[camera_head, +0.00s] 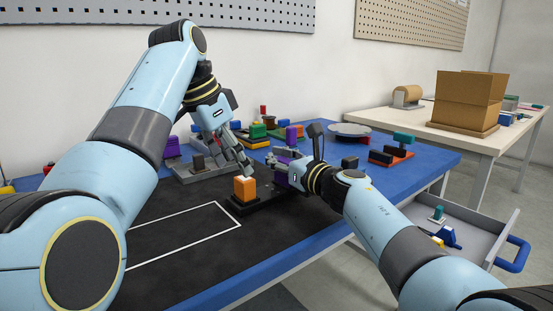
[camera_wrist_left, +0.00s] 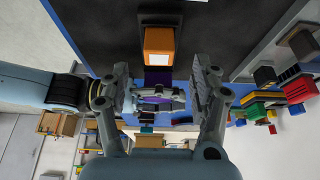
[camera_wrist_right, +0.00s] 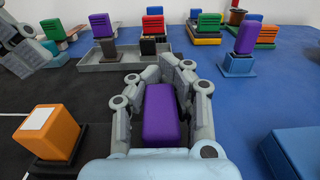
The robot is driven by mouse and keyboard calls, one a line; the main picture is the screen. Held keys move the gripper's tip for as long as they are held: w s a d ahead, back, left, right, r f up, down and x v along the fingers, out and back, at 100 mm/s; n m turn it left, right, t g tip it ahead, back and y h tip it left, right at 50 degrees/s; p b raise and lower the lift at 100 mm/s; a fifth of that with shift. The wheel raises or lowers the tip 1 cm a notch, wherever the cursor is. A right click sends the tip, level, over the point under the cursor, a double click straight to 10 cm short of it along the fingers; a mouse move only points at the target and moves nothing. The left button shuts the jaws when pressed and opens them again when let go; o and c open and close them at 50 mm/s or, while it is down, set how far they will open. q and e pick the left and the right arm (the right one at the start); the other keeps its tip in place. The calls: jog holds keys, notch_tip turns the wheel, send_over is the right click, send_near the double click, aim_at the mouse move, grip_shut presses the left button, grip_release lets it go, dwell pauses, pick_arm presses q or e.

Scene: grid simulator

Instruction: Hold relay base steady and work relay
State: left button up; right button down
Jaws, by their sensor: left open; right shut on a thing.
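An orange relay block (camera_head: 245,188) with a white top label stands on a black base (camera_head: 262,198) on the dark mat. It also shows in the left wrist view (camera_wrist_left: 158,42) and at the left of the right wrist view (camera_wrist_right: 47,132). My left gripper (camera_head: 238,163) is open and empty, above and just behind the orange block. My right gripper (camera_wrist_right: 160,100) is shut on a purple relay block (camera_wrist_right: 160,115), low over the same base area to the right of the orange block. The fingers hide the purple block's lower part, so I cannot tell whether it touches the base.
More blocks on bases stand along the back, and a round grey disc (camera_head: 349,130) lies at the back right. An open drawer (camera_head: 480,222) juts out at the right. The white-outlined mat area (camera_head: 180,235) is clear.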

aim_at(243, 178)
pick_arm(q)
jog(key=shift+x, duration=2.9)
jog(key=shift+c, duration=0.4)
jog(key=c, duration=1.1)
jog(key=shift+r, duration=1.15)
jog(key=shift+r, duration=0.1)
jog(key=shift+r, duration=2.45)
pick_arm(e)
jog(key=shift+c, duration=1.2)
grip_release()
